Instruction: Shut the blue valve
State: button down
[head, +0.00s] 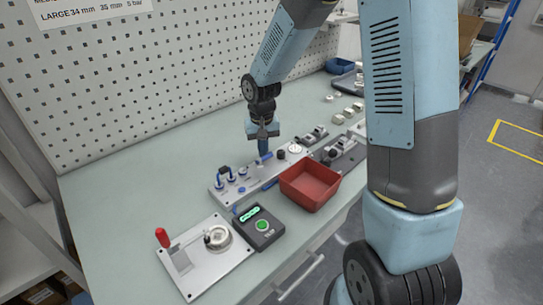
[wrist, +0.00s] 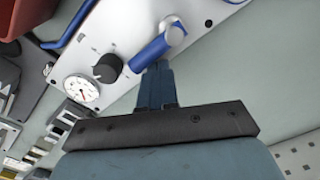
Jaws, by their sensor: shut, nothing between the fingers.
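The blue valve is a blue lever (wrist: 150,52) on a silver pivot (wrist: 175,32), mounted on a light grey panel (wrist: 120,28). In the wrist view the lever points from the pivot down and left, slantwise across the panel. My gripper (wrist: 156,70) is shut and empty, its blue fingertips right beside the lever's free end; I cannot tell whether they touch. In the head view my gripper (head: 263,150) points down over the panel, and the lever (head: 265,157) shows small beside the fingertips.
A black knob (wrist: 107,68) and a round gauge (wrist: 76,90) sit close by on the panel. A red bin (head: 310,185) stands in front of the panel. A black tester box (head: 260,226) and a plate with a red-handled clamp (head: 190,262) lie nearer. The bench behind the panel is clear.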

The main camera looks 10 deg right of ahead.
jog(key=shift+r, duration=0.3)
dwell(0.4)
